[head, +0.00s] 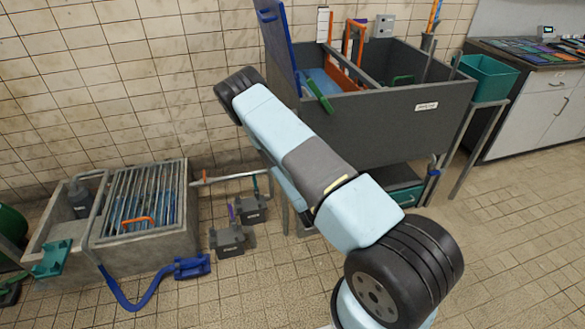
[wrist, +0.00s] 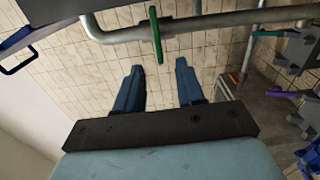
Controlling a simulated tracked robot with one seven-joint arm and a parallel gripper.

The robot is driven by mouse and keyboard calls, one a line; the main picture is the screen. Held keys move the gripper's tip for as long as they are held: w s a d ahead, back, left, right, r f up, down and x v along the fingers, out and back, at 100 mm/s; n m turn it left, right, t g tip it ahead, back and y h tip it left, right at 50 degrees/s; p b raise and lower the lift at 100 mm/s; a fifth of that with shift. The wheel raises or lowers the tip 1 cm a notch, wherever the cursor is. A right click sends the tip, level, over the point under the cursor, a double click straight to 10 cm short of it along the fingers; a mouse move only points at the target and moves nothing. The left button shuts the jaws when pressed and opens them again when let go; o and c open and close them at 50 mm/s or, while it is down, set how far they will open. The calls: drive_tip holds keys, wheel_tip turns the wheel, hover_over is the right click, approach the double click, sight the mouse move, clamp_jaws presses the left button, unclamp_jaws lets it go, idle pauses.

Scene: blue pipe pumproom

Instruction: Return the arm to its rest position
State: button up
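My arm reaches from the lower right up toward the upper left in the head view, in front of the dark grey sink. Its far end is beside the sink's left side, and my gripper is hidden there. In the wrist view my gripper (wrist: 158,75) shows two dark blue fingers spread apart, with nothing between them. Beyond the fingertips are a grey pipe (wrist: 205,23) and a green lever (wrist: 156,36). The fingers appear clear of both, though the exact gap cannot be told.
The dark grey sink (head: 385,125) stands close behind my arm. A concrete basin with a metal grate (head: 142,200) is at left, near a blue hose (head: 135,305) and grey blocks (head: 229,242) on the floor. A teal bin (head: 487,78) stands right of the sink. Tiled floor is open at lower right.

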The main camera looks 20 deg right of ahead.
drive_tip(key=shift+s, duration=0.2)
drive_tip(key=shift+r, duration=0.1)
drive_tip(key=w+r+m+g+h, duration=0.15)
drive_tip(key=r+m, duration=0.25)
drive_tip(key=r, duration=0.4)
drive_tip(key=w+r+m+g, duration=0.2)
drive_tip(key=r+m, duration=0.2)
drive_tip(key=r, duration=0.4)
drive_tip(key=w+r+m+g, duration=0.1)
drive_tip(key=r+m+g, duration=0.15)
drive_tip(key=r, duration=0.65)
drive_tip(key=s+r+m+g+y, duration=0.2)
drive_tip(key=s+r+m, duration=0.2)
drive_tip(key=s+r, duration=0.8)
drive_tip(key=s+r+m+g, duration=0.1)
drive_tip(key=s+r, duration=0.3)
drive_tip(key=s, duration=0.5)
drive_tip(key=s+r+m+g, duration=0.1)
drive_tip(key=s+r, duration=0.3)
drive_tip(key=s, duration=0.5)
drive_tip(key=s+r+m+g, duration=0.2)
drive_tip(key=s+r, duration=0.2)
drive_tip(key=s, duration=0.6)
drive_tip(key=shift+r, duration=0.4)
